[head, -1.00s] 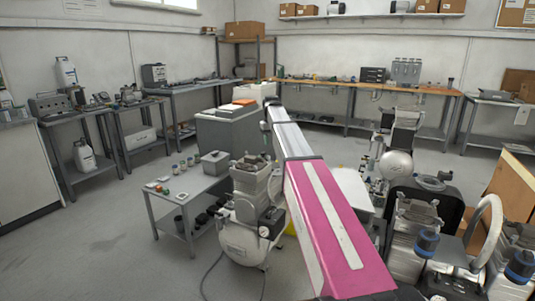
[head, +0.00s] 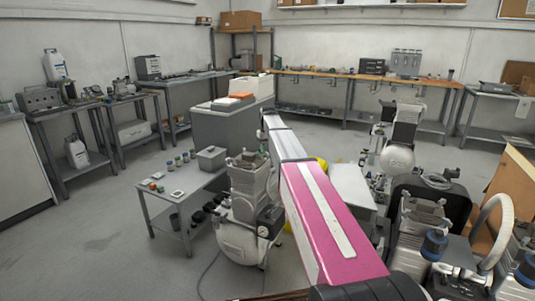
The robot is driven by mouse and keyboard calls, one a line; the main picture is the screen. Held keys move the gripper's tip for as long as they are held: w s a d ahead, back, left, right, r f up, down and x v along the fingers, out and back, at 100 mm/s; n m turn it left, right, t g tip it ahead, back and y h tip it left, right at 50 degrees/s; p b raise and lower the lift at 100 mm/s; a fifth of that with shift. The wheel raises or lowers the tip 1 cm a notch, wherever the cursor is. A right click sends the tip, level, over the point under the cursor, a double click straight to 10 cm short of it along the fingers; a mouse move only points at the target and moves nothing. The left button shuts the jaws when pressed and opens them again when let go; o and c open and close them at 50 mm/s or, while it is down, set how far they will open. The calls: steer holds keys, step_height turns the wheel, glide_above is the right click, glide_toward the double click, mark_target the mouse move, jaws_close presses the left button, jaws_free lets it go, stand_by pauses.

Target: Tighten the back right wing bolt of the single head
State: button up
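A compressor with one upright metal head (head: 247,185) on a rounded light tank (head: 238,241) stands just left of my pink and grey arm. Small fittings stick up around the top of this head, but they are too small to tell the back right wing bolt apart. Another compressor (head: 398,155) with a single block above a round tank stands farther back on the right. I cannot tell for sure which one is the single head. My arm reaches forward from the bottom, between these two. My gripper does not show; the arm's far end hides what is beyond it.
A low grey table (head: 178,190) with jars and a box stands left of the near compressor. Large compressor parts with blue-capped filters (head: 434,244) crowd the right front. A grey cabinet (head: 232,130) stands behind. The floor at left (head: 100,240) is clear.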

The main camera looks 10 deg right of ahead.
steer(key=shift+f, duration=1)
jaws_close()
